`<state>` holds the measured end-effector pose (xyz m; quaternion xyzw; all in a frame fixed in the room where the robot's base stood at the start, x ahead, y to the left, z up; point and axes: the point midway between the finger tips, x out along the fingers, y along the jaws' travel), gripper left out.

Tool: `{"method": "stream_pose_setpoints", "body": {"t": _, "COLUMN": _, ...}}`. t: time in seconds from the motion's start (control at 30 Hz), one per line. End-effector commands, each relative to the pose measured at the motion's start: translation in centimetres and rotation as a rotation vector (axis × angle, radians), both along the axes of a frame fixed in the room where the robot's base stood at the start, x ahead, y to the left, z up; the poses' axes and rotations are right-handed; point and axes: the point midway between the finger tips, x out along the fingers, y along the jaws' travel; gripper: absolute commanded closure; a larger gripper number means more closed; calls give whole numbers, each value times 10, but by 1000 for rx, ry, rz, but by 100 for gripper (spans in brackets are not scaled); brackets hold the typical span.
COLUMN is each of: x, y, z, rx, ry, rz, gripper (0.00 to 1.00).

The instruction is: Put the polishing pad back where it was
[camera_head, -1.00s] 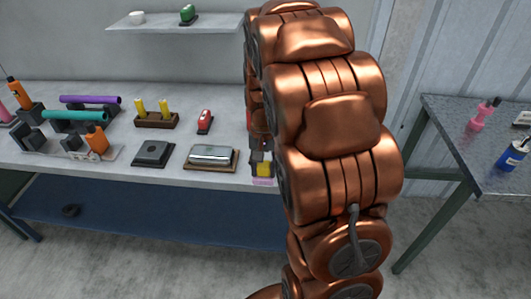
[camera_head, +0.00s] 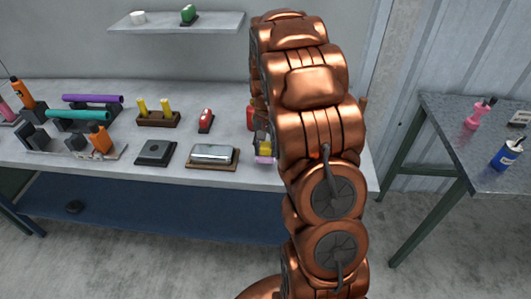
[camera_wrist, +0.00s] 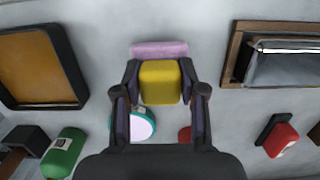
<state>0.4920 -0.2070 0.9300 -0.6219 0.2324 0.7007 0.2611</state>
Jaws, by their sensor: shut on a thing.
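The polishing pad has a yellow block-shaped grip (camera_wrist: 160,84) and a pink pad part (camera_wrist: 160,50). In the wrist view my gripper (camera_wrist: 160,74) is shut on the yellow grip, one finger on each side. The pink part shows just beyond the fingertips. In the head view the yellow part (camera_head: 266,150) and pink part (camera_head: 264,160) show at the left edge of my arm, over the front part of the workbench. My arm hides most of the gripper there. I cannot tell whether the pad touches the bench.
A silver block on a wooden base (camera_head: 212,155) and a red-handled item (camera_head: 206,121) stand left of the gripper. The wrist view also shows a framed tray (camera_wrist: 38,62), a green item (camera_wrist: 64,152) and a teal-rimmed round item (camera_wrist: 140,125). My arm covers the bench's right part.

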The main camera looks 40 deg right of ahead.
Motion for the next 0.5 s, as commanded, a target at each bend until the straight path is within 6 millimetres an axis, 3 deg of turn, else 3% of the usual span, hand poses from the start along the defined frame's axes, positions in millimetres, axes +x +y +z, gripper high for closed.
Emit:
{"method": "stream_pose_setpoints", "body": {"t": 0.27, "x": 0, "y": 0, "z": -26, "rx": 0, "ry": 0, "rz": 0, "gripper": 92}}
{"method": "stream_pose_setpoints", "body": {"t": 0.5, "x": 0, "y": 0, "z": -28, "rx": 0, "ry": -1, "rz": 1, "gripper": 92}}
